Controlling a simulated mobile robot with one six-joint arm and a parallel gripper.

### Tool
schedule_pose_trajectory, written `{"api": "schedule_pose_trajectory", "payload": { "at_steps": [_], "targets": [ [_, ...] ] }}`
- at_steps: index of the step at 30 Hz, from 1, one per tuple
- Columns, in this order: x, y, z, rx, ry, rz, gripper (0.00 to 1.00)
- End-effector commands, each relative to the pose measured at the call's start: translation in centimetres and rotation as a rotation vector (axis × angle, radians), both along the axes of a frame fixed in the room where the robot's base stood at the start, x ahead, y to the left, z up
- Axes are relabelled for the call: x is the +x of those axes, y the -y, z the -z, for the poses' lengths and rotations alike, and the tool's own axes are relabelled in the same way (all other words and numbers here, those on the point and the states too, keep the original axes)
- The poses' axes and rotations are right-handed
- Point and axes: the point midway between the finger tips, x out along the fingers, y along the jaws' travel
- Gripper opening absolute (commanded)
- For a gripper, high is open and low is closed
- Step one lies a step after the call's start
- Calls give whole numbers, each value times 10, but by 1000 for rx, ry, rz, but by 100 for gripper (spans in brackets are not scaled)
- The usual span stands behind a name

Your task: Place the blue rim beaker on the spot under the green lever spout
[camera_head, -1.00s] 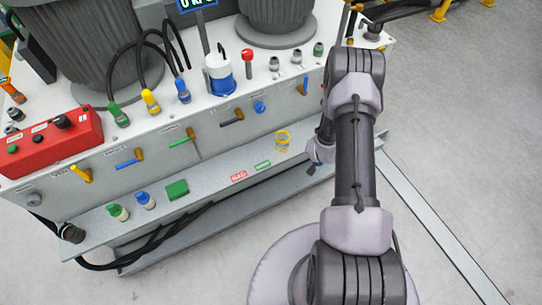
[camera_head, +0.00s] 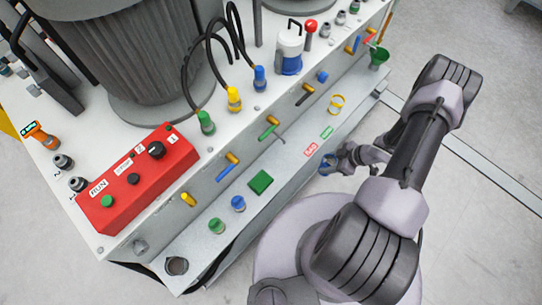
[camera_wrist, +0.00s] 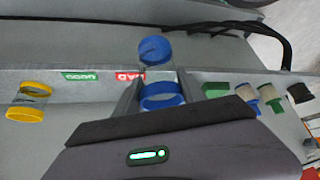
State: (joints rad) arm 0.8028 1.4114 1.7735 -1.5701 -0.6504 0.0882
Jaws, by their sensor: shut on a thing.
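The blue rim beaker is clear with blue bands; its rim (camera_wrist: 162,97) and far blue end (camera_wrist: 155,48) show in the wrist view. My gripper (camera_wrist: 155,92) is shut on it, one finger on each side. In the head view, my gripper (camera_head: 338,162) holds the beaker (camera_head: 327,168) off the front edge of the low shelf, near the red label. The green lever (camera_head: 268,131) is on the front panel, with a brass fitting above it and a thin grey pipe (camera_head: 280,138) beside it. I cannot make out the marked spot under it.
A red control box (camera_head: 138,180) sits above. Shelf around the labels is free.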

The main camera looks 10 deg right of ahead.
Motion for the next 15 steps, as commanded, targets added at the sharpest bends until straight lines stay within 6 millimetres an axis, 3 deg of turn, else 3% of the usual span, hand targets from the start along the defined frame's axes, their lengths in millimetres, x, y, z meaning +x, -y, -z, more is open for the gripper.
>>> {"api": "schedule_pose_trajectory", "payload": {
  "at_steps": [2, 12, 15],
  "targets": [
    [1, -8, 1, 2, 1, -22, 9],
    [57, -99, 4, 1, 2, -26, 9],
    [67, -115, 3, 0, 2, -25, 9]
  ]
}}
